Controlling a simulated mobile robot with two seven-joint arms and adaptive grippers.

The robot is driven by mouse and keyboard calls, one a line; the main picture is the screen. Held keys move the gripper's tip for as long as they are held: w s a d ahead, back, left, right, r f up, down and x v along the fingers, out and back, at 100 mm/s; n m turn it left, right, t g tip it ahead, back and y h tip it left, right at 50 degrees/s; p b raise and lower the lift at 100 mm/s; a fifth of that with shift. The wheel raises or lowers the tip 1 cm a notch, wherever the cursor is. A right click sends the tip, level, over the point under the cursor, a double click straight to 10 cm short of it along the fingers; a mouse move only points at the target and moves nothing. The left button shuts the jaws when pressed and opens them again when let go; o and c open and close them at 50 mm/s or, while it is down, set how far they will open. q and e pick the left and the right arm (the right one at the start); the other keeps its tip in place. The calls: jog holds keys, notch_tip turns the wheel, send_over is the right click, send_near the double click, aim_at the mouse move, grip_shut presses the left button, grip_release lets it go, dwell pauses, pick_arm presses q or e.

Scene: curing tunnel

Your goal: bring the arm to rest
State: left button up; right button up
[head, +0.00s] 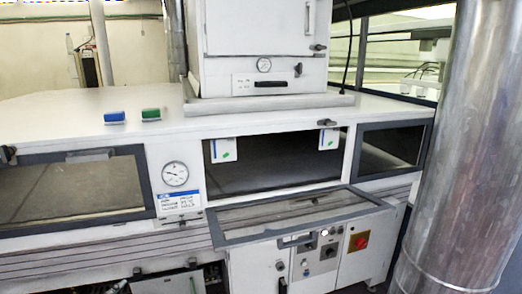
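Neither of my grippers shows in the head view, and no part of my arms can be made out. The white curing tunnel (70,112) fills the middle of the view. Its centre opening (275,172) is dark inside, and a framed glass panel (300,213) sits tilted outward below it. What my grippers hold, if anything, is hidden from this view.
A thick metal pipe (460,150) stands close at the right. A blue block (115,117) and a green block (151,115) lie on the tunnel top. A red switch (360,242) is at the lower right.

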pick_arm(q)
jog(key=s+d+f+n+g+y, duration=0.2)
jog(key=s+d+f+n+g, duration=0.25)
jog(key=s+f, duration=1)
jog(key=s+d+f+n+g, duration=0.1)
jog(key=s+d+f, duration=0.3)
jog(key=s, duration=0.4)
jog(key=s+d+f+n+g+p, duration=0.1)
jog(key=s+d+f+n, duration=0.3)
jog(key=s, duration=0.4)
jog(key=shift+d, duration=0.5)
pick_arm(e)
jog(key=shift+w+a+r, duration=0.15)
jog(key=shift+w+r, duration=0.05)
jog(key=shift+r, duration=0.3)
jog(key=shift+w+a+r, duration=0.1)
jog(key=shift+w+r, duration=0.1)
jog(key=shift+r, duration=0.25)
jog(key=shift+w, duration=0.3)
